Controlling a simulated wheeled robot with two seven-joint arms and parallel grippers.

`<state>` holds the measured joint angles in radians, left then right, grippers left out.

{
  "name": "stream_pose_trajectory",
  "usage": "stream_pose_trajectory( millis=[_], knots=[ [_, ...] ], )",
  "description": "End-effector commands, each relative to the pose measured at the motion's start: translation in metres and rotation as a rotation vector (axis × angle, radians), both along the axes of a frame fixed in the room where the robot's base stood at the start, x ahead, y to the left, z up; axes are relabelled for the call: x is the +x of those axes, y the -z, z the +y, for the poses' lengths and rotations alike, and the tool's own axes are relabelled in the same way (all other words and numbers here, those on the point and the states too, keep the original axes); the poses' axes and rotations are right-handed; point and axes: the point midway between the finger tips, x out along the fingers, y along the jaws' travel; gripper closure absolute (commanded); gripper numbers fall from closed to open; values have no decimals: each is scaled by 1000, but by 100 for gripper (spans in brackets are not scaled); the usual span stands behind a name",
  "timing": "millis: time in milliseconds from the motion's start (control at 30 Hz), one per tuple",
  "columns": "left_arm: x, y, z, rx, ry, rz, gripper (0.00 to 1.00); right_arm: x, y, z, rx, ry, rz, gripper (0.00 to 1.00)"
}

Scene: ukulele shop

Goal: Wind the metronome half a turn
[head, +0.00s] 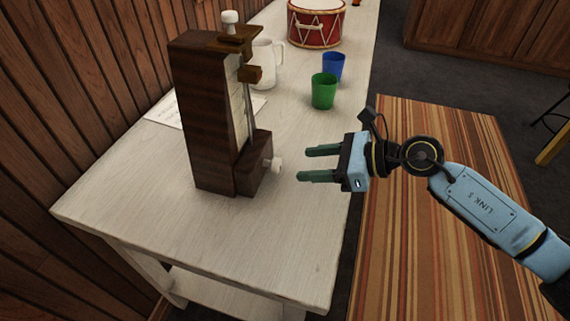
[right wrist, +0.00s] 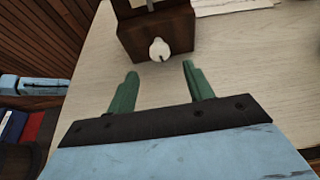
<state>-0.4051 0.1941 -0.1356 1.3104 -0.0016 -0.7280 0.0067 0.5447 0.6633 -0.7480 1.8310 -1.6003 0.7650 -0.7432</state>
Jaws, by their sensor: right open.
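The metronome (head: 211,115) is a tall dark wooden body standing upright on the pale table. A white winding knob (head: 272,165) sticks out of its lower block, on the side facing my right gripper. My right gripper (head: 310,164) is open and empty, a short gap to the right of the knob, with its green fingers pointing at it. In the right wrist view the knob (right wrist: 159,49) lies beyond the fingertips and between their lines, not touching either finger (right wrist: 160,72). My left gripper is in neither view.
The table (head: 230,240) has free room in front of the metronome. Behind it stand a white pitcher (head: 265,67), a green cup (head: 323,91), a blue cup (head: 334,65) and a red drum (head: 316,27). A paper (head: 165,112) lies by the metronome's left side. A wood-panelled wall (head: 90,90) is at the left.

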Motion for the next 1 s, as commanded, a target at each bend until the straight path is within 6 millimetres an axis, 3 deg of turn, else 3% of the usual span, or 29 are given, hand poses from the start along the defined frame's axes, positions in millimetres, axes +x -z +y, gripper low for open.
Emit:
stream_pose_trajectory(
  millis=[100, 333, 767, 1000],
  knots=[
    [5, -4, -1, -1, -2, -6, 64, 7, 10, 23, 3, -1, 0, 48],
    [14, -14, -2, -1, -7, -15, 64, 17, 22, 52, 3, 1, 1, 48],
    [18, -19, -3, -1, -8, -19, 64, 20, 26, 59, 2, 2, 1, 48],
    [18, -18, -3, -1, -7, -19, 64, 19, 26, 59, 2, 2, 1, 80]
  ],
)
